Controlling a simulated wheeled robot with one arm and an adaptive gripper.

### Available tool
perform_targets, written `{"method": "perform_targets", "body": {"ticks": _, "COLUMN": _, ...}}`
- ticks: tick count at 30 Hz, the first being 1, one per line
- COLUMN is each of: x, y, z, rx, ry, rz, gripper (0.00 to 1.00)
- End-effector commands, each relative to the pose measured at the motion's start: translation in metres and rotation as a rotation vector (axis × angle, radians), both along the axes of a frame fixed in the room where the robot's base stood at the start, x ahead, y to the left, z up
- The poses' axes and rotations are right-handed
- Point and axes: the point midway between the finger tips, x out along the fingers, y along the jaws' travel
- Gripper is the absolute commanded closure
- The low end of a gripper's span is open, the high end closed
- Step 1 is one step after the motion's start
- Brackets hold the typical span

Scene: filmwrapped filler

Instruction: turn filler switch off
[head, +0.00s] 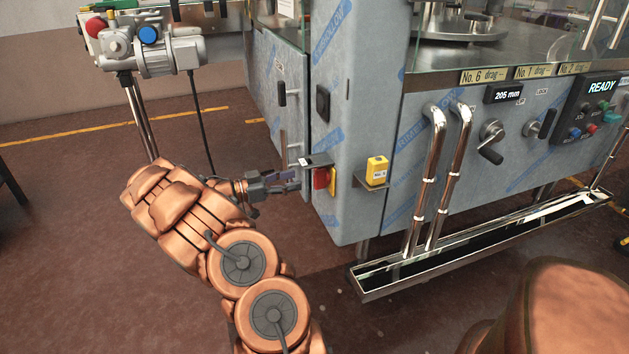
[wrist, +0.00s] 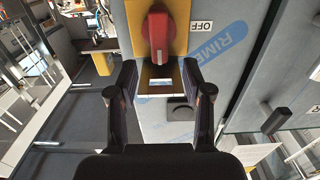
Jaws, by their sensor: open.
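The filler switch is a red knob (wrist: 157,38) on a yellow plate (wrist: 178,14), on a grey film-wrapped panel in the wrist view. Its grip runs roughly up and down in that picture, and an OFF label (wrist: 201,27) is to its right. In the head view the red knob (head: 320,178) is low on the cabinet's left side, partly under a small ledge. My gripper (head: 294,181) is just left of it. In the wrist view my gripper (wrist: 159,80) has its fingers spread and empty, with the knob ahead, between their lines. Contact cannot be told.
A small ledge (head: 312,161) with a white label sits just above the knob. A yellow box (head: 377,169) is on a bracket to the right. Chrome pipes (head: 428,185) and a floor trough (head: 480,250) are farther right. A motor unit (head: 165,52) is upper left. The floor at left is open.

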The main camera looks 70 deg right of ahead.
Motion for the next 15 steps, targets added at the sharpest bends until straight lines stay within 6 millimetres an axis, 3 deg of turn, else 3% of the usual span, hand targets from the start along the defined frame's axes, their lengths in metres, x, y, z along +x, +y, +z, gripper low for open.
{"method": "perform_targets", "body": {"ticks": 15, "x": -0.049, "y": -0.043, "z": 0.000, "rx": 0.001, "ry": 0.001, "rz": -0.003, "gripper": 0.50}}
